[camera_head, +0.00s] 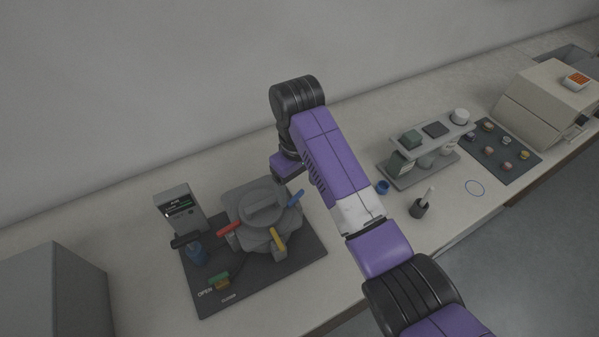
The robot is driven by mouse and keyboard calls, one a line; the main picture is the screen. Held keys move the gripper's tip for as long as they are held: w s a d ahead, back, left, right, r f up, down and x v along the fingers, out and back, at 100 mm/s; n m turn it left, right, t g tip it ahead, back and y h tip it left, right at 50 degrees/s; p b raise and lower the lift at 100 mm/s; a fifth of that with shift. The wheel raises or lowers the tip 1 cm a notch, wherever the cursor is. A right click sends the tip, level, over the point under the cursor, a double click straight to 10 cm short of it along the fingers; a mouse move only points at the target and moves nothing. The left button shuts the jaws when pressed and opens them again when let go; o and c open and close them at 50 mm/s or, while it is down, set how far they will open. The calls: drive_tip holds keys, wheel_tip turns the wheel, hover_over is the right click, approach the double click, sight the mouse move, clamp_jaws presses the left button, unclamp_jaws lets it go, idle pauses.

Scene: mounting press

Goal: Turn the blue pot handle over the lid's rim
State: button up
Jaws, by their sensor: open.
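The grey pot press (262,222) stands on a dark mat left of centre, its round lid (263,208) on top. The blue pot handle (296,199) is at the lid's right side and slants outward to the upper right. A red handle (229,229) sticks out at the left and a yellow handle (278,239) at the front. My gripper (286,170) is above and behind the blue handle, apart from it in the picture. It is open; its fingertips are hardly visible, and I see nothing held.
My arm crosses the counter's middle.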

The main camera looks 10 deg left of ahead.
drive_tip(key=r, duration=0.4)
drive_tip(key=shift+w, duration=0.35)
drive_tip(key=shift+s+d+r, duration=0.15)
drive_tip(key=shift+s+r, duration=0.15)
drive_tip(key=shift+r, duration=0.2)
wheel_tip(320, 180, up, 8)
hover_over(298, 197)
drive_tip(key=shift+s+d+f, duration=0.1)
drive_tip(key=shift+s+d, duration=0.05)
drive_tip(key=shift+s, duration=0.1)
idle(0.5)
